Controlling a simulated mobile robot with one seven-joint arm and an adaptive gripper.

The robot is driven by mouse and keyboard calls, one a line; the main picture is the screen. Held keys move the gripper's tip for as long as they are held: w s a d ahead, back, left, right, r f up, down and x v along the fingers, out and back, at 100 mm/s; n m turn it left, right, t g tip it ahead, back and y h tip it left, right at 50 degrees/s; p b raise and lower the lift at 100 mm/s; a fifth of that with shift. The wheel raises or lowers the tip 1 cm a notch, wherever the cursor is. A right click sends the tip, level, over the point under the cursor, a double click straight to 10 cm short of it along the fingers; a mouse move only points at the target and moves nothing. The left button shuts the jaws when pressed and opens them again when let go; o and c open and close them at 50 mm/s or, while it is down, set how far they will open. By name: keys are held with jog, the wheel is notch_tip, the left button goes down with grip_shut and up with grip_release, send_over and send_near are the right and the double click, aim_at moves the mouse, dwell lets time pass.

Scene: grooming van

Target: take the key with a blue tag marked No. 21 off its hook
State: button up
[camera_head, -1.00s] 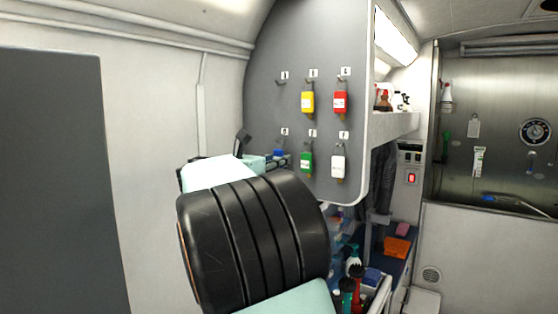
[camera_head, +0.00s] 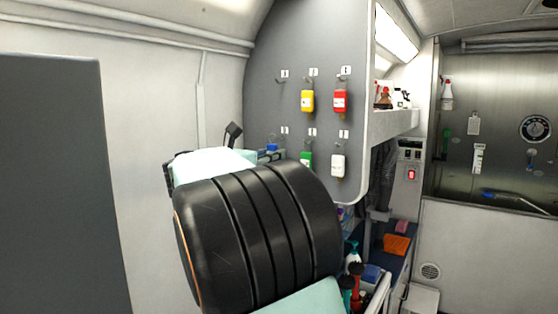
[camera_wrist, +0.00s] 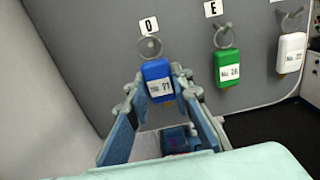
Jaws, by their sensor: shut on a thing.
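The blue key tag (camera_wrist: 158,77), with a white label that seems to read No. 21, sits between the two fingers of my gripper (camera_wrist: 160,88) in the wrist view. The fingers are shut on its sides. Its ring (camera_wrist: 150,47) shows above the tag, just under a white letter plate on the grey panel. I cannot tell whether the ring is still around its hook. In the head view a small part of the blue tag (camera_head: 272,147) shows beyond my wrist, which hides most of the gripper.
A green tag (camera_wrist: 228,68) and a white tag (camera_wrist: 291,52) hang to the right. Yellow (camera_head: 308,101) and red (camera_head: 340,101) tags hang in the upper row of the grey panel (camera_head: 285,105). A shelf (camera_head: 392,123) with bottles is right of the panel.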

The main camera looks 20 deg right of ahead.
jog(key=shift+v, duration=2.05)
jog(key=shift+f, duration=0.1)
